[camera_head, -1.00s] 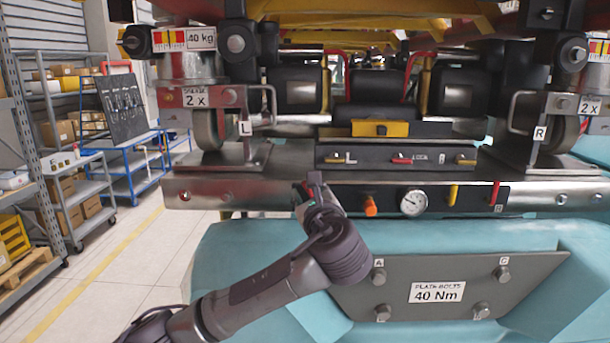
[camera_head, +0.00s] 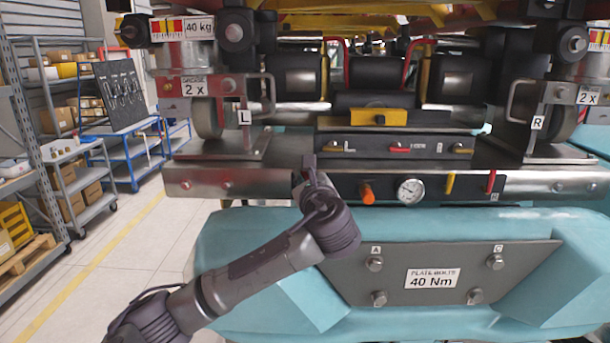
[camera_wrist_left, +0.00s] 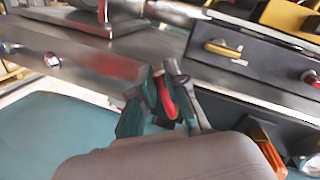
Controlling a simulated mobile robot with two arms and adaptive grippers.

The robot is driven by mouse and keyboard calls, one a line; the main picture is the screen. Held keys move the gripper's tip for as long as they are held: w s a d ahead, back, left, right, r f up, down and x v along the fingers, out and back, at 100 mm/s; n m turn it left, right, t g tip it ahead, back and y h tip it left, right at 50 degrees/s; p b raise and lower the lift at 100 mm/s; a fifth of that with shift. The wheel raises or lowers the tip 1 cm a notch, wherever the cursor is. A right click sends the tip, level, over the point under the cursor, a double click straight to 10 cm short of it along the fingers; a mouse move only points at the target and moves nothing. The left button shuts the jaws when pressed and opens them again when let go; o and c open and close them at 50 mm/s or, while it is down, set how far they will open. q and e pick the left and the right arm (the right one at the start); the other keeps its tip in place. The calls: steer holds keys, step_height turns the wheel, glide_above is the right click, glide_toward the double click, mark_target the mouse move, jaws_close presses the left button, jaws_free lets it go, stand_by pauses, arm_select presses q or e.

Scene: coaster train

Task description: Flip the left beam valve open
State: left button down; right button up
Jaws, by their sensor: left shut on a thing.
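The left beam valve's red handle (camera_wrist_left: 164,96) shows in the wrist view, upright between the fingers of my left gripper (camera_wrist_left: 160,98). In the head view this gripper (camera_head: 312,170) is at the left end of the black gauge panel on the steel beam and hides the handle. The left gripper is shut on the handle. The handle's base and pivot are hidden by the fingers. My right gripper is not clearly in either view.
To the right on the panel are an orange knob (camera_head: 367,193), a round gauge (camera_head: 410,191), a yellow lever (camera_head: 450,182) and a red lever (camera_head: 490,181). Above is a black panel (camera_head: 372,148) with small levers. A bolted grey plate (camera_head: 440,262) lies below. Shelves stand far left.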

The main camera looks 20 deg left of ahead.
mark_target(292, 184)
arm_select(q)
steer(key=shift+f, duration=0.1)
steer(key=n, duration=0.1)
steer(key=n+b, duration=0.1)
steer(key=shift+s+a+f+n+g, duration=0.15)
steer(key=shift+a+f+n+g, duration=0.15)
steer(key=shift+a+f+n, duration=0.1)
steer(key=shift+s+a+f+n+h+b, duration=0.1)
steer(key=shift+a+f+n+h+b, duration=0.15)
steer(key=shift+n, duration=0.35)
steer(key=shift+a+f+n+h+b, duration=0.15)
steer(key=shift+n+h+b, duration=0.2)
steer(key=shift+n, duration=0.25)
steer(key=n, duration=0.1)
steer(key=f+n+b, duration=0.1)
steer(key=shift+s+a+f+n+g+h, duration=0.1)
steer(key=shift+a+n+g+h, duration=0.2)
steer(key=shift+n+h, duration=0.1)
steer(key=shift+a+f+n+h, duration=0.1)
steer(key=shift+f+n+h, duration=0.35)
steer(key=shift+n, duration=0.85)
steer(key=shift+f, duration=0.25)
